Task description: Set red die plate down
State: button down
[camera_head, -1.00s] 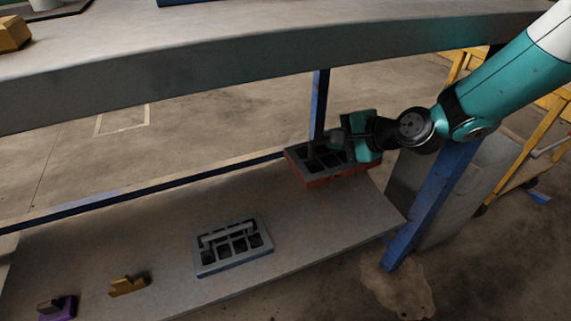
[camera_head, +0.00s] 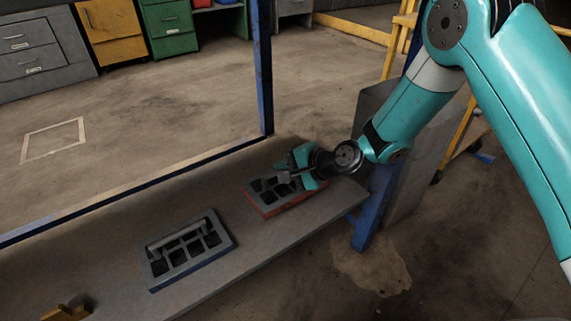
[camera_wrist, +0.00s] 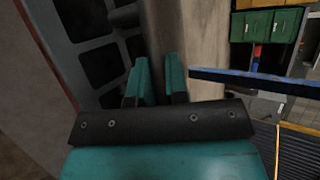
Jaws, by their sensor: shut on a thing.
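The red die plate (camera_head: 268,211) is a dark grey grid of square openings with a red lower edge. It is at the right end of the grey lower shelf, low over the board or on it; I cannot tell whether it touches. My gripper (camera_head: 291,175) is shut on its bar handle. In the wrist view, the fingers (camera_wrist: 157,80) close around the grey handle bar (camera_wrist: 165,30), with the plate's grid (camera_wrist: 92,45) to the left. The fingers and wrist hide part of the plate's right side.
A similar grid plate with a blue edge (camera_head: 187,252) lies to the left on the shelf (camera_head: 255,250), apart from the red one. A yellow piece (camera_head: 66,312) is at the lower left. A blue post (camera_head: 264,70) rises behind; another stands right (camera_head: 377,205).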

notch_tip(320, 180, down, 4)
jog(key=shift+b, duration=1.05)
jog(key=shift+r, duration=0.1)
jog(key=c, duration=1.1)
grip_release()
